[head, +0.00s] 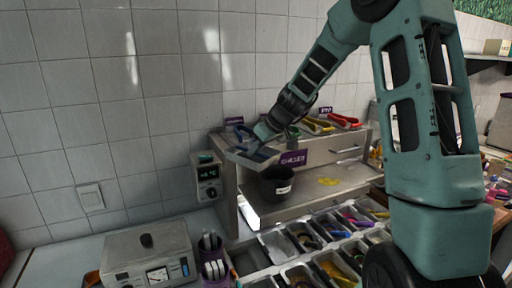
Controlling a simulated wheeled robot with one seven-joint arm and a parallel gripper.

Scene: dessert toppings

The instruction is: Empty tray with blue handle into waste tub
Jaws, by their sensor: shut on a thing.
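My gripper (262,137) is at the end of my teal arm, above the wooden unit in the middle of the head view. It is shut on a small grey tray (254,156), which is tilted above the black waste tub (269,187). The tub has a white label and stands upright on the unit's lower shelf. A patch of blue shows beside the gripper, but I cannot tell whether it is the tray's handle. The tray's contents and the tub's inside cannot be made out.
Trays with coloured handles (341,121) line the unit's top. Yellow bits (328,181) lie on the shelf right of the tub. Several topping trays (277,246) fill the counter in front. A grey device (148,258) stands front left, and a meter (207,177) stands left of the unit.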

